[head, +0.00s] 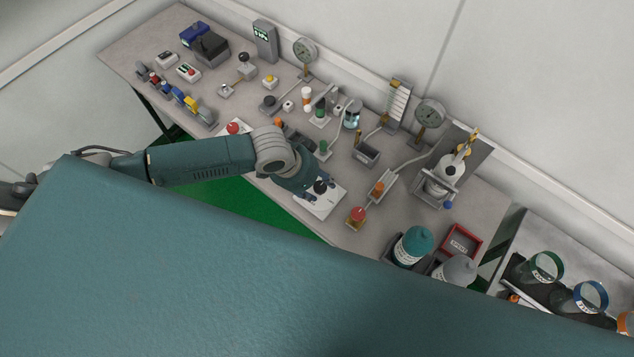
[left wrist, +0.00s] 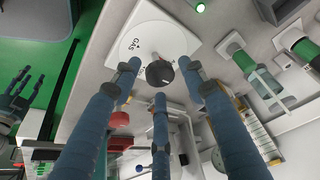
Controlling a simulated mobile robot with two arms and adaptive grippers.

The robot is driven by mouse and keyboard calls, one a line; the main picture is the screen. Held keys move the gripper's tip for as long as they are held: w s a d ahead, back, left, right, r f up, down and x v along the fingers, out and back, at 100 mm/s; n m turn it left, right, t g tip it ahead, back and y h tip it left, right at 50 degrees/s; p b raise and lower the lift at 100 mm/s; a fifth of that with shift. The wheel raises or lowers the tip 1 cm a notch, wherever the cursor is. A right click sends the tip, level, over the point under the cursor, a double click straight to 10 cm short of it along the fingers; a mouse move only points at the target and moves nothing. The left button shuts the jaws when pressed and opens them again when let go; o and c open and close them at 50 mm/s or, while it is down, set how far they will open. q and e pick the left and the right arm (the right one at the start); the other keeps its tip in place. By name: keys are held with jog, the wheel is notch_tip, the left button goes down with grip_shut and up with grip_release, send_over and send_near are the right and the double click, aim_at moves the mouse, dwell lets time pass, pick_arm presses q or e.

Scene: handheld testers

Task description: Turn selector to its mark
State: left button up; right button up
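The selector is a black round knob (left wrist: 160,73) on a white round dial on a white square plate (left wrist: 130,28) marked "GAS". In the head view the knob (head: 320,187) stands on its plate (head: 326,207) near the table's front edge. My left gripper (left wrist: 160,78) has its three blue fingers spread around the knob, with small gaps showing between fingertips and knob. In the head view the left gripper (head: 312,184) reaches over the plate and partly hides it. The knob's pointer is not clear. My right gripper (left wrist: 18,92) seems to show at the left wrist view's left edge, fingers spread and empty.
A red button on a yellow base (head: 357,216) and an orange-capped fitting (head: 377,188) stand right of the plate. A green-topped valve (head: 323,147) stands behind it. Gauges line the back.

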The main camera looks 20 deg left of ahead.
pick_arm(q)
jog(key=c, duration=0.8)
